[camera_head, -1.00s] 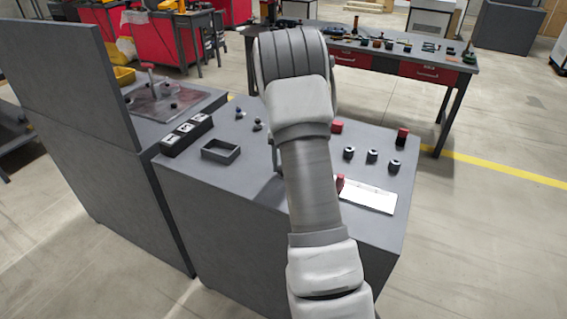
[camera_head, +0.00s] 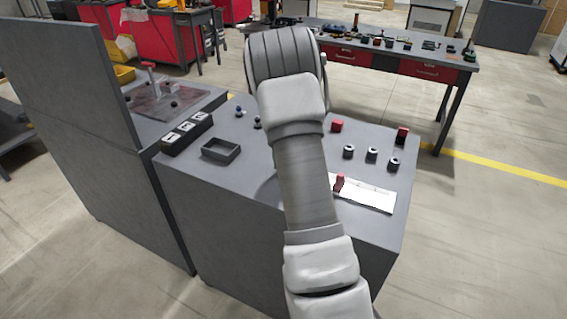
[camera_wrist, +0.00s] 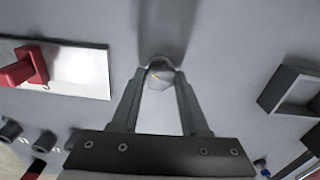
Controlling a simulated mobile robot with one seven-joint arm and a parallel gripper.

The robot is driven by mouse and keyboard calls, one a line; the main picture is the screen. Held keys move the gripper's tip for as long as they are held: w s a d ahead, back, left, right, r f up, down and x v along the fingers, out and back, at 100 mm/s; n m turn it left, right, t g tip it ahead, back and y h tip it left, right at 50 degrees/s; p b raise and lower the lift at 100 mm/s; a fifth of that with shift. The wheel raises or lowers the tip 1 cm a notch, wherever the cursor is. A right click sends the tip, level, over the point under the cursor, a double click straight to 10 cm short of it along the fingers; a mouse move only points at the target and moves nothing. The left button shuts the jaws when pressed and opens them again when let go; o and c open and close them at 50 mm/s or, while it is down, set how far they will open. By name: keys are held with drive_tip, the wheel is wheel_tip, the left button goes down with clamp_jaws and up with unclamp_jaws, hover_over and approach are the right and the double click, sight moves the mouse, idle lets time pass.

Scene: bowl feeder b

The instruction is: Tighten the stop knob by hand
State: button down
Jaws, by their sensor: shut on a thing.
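In the wrist view a round grey knob (camera_wrist: 158,79) with a small orange mark sits between the fingertips of my gripper (camera_wrist: 161,72). The fingers are shut on it, one on each side, just above the grey bench top. In the head view my arm hides both the gripper and this knob.
A white plate (camera_head: 372,196) carries a red handle-like part (camera_head: 339,182), which also shows in the wrist view (camera_wrist: 30,66). An open dark tray (camera_head: 221,150) lies on the other side. Black round parts (camera_head: 372,154) and red blocks (camera_head: 337,126) stand on the bench (camera_head: 230,185).

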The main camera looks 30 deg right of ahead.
drive_tip(key=shift+c, duration=2)
unclamp_jaws()
wheel_tip(320, 180, up, 18)
drive_tip(key=p, duration=0.1)
drive_tip(key=shift+f, duration=0.25)
